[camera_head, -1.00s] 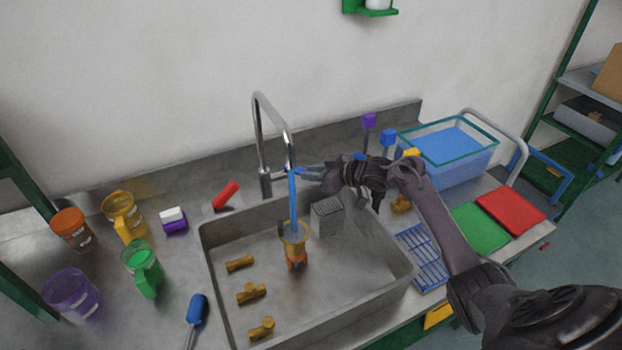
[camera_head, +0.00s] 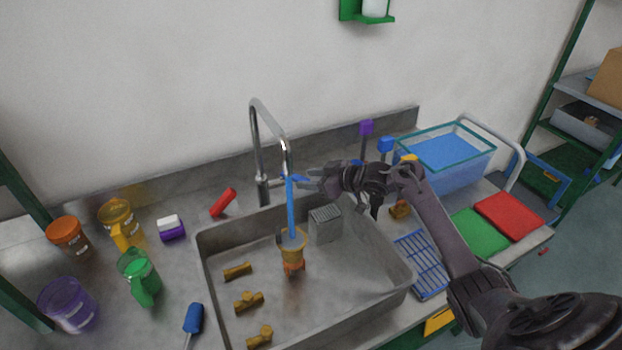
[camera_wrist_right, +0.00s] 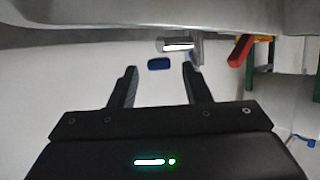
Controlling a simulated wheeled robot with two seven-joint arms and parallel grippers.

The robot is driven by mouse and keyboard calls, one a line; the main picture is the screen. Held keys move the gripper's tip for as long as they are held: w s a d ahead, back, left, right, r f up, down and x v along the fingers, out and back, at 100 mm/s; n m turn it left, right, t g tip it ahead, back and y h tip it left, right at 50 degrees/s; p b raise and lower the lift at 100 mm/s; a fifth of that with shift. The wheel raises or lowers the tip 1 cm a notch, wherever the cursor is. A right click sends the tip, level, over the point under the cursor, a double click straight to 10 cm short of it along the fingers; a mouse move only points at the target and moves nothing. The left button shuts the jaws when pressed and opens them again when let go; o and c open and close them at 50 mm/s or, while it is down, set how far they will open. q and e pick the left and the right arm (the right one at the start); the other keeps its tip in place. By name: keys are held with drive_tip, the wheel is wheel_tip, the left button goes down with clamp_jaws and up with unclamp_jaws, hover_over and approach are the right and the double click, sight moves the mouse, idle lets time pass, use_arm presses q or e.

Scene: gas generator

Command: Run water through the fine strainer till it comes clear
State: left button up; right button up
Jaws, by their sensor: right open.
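The chrome tap (camera_head: 256,140) stands at the sink's back rim, and a blue stream of water (camera_head: 291,208) runs from its spout. The stream falls into a yellow, cup-shaped strainer (camera_head: 292,250) with an orange lower part, upright in the sink. I cannot make out its mesh or whether the water is clear. My right gripper (camera_head: 312,180) is open beside the tap, by its blue lever (camera_head: 290,178). In the right wrist view the lever's blue end (camera_wrist_right: 158,64) shows between and beyond the open fingers (camera_wrist_right: 156,80), apparently not gripped.
The sink (camera_head: 330,310) also holds a grey perforated box (camera_head: 325,223) and several brass fittings (camera_head: 248,302). Coloured jugs (camera_head: 138,277) crowd the left counter. A blue rack (camera_head: 422,262) and a water-filled tub (camera_head: 445,152) stand right of the sink.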

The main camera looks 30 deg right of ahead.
drive_tip(key=b+v, duration=0.1)
drive_tip(key=v, duration=0.5)
drive_tip(key=shift+s+d, duration=0.2)
drive_tip(key=shift+s, duration=0.05)
drive_tip(key=shift+s+d+r, duration=0.2)
drive_tip(key=shift+s+r, duration=0.1)
drive_tip(key=shift+s, duration=0.1)
